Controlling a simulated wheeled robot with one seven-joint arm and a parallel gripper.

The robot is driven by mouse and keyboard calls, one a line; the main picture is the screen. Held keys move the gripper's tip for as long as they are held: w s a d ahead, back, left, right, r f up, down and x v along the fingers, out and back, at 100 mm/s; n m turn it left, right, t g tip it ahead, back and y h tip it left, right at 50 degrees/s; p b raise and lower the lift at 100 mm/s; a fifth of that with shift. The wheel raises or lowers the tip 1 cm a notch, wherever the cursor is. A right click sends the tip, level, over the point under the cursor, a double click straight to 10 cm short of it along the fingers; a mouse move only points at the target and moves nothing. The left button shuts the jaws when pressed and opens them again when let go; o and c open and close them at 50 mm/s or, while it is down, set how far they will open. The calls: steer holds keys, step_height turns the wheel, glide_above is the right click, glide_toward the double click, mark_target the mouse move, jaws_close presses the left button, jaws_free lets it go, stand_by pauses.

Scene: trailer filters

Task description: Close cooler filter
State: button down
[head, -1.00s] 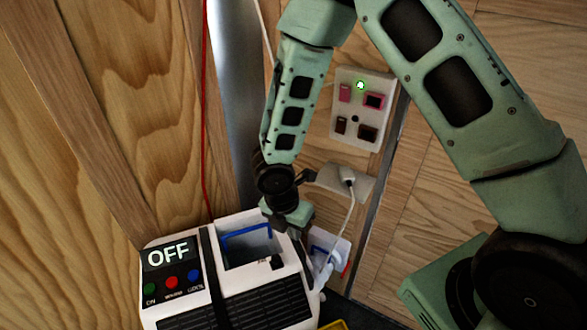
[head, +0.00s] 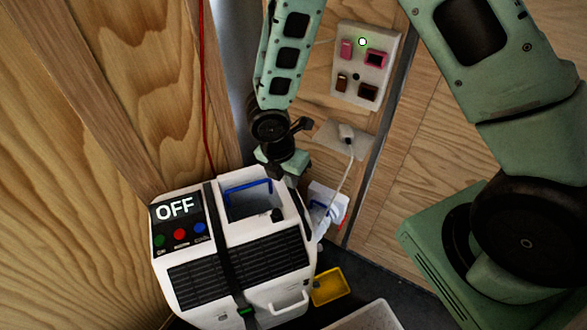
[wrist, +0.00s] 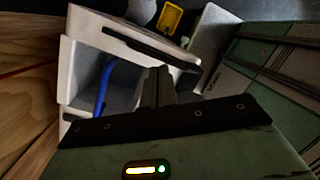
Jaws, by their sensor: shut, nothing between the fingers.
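The white cooler (head: 293,238) stands on the floor with an "OFF" display (head: 175,208) and coloured buttons on its sloped face. Its top compartment is uncovered, with a blue handle (head: 247,185) inside; the handle also shows in the wrist view (wrist: 103,88). My gripper (wrist: 158,86) is shut and empty, at the compartment's edge in the wrist view. In the head view it is at the cooler's back right corner, its fingertips mostly hidden. I cannot tell whether it touches the cooler.
A white and blue item (head: 325,205) is right of the cooler, by the wall. A wall panel (head: 367,65) and a socket with a white cable (head: 345,140) are behind. Wooden walls close in both sides.

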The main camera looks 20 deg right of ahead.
step_height(320, 180, up, 10)
steer(key=a, duration=0.2)
steer(key=s+a+r+m+y, duration=0.2)
steer(key=s+r+m, duration=1.1)
steer(key=s+m, duration=0.4)
steer(key=shift+s+a+r+y, duration=0.2)
steer(key=shift+s+r+y, duration=0.15)
steer(key=shift+y, duration=0.05)
